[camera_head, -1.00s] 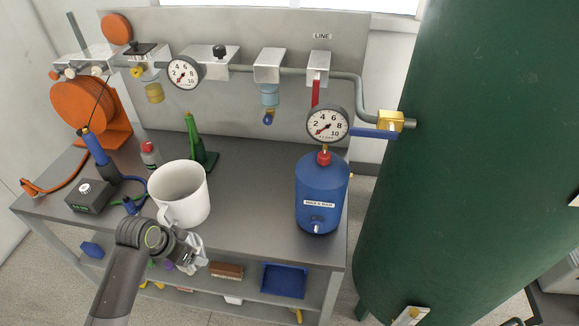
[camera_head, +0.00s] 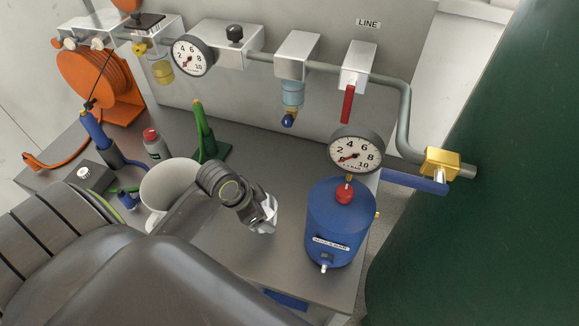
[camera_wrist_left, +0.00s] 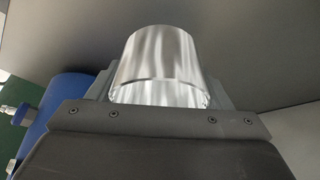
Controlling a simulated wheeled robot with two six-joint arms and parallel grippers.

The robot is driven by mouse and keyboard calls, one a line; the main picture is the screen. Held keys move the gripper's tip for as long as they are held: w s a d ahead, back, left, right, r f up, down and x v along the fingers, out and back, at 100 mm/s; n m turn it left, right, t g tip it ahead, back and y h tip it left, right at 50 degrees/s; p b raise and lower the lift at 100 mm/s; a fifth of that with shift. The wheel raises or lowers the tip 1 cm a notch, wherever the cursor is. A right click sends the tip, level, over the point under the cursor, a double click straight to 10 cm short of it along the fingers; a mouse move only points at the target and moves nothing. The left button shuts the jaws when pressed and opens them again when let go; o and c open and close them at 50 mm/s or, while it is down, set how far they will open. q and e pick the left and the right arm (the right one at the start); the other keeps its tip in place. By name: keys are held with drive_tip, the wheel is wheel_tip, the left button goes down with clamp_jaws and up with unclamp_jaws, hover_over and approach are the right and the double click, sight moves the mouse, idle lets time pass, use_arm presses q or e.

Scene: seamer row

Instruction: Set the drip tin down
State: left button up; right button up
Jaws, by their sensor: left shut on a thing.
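The drip tin is a shiny silver cylinder (camera_wrist_left: 160,60) in the left wrist view, held between the two grey fingers of my left gripper (camera_wrist_left: 160,92). In the head view my left gripper (camera_head: 262,214) is over the bench, between the white mug and the blue tank. Only a bright silver bit of the tin shows there, partly hidden by the gripper. I cannot tell whether the tin touches the bench top (camera_head: 215,245). My right gripper is not in view.
The blue tank (camera_head: 335,225) with a gauge (camera_head: 356,150) stands close on the right. A green stand (camera_head: 204,130) is behind. Bench space in front of the tank's left side is clear.

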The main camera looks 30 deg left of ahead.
use_arm(q)
drive_tip(key=shift+s+r, duration=0.2)
drive_tip(key=shift+s, duration=0.05)
drive_tip(key=shift+w+r, duration=0.2)
drive_tip(key=shift+w, duration=0.05)
drive_tip(key=w+p, duration=0.1)
drive_tip(key=w, duration=0.1)
drive_tip(key=w+a, duration=0.1)
drive_tip(key=w, duration=0.2)
drive_tip(key=shift+w+r+p, duration=0.1)
drive_tip(key=shift+r+p, duration=0.05)
drive_tip(key=shift+p, duration=0.25)
drive_tip(key=w, duration=0.3)
drive_tip(key=w+a+p, duration=0.1)
drive_tip(key=w, duration=0.3)
drive_tip(key=w+a+p, duration=0.1)
drive_tip(key=w, duration=0.2)
drive_tip(key=shift+w+a, duration=0.25)
drive_tip(key=shift+w+a+f, duration=0.1)
drive_tip(key=shift+w+f, duration=0.1)
drive_tip(key=shift+f, duration=0.15)
drive_tip(key=shift+f+p, duration=0.45)
drive_tip(key=shift+f, duration=1.15)
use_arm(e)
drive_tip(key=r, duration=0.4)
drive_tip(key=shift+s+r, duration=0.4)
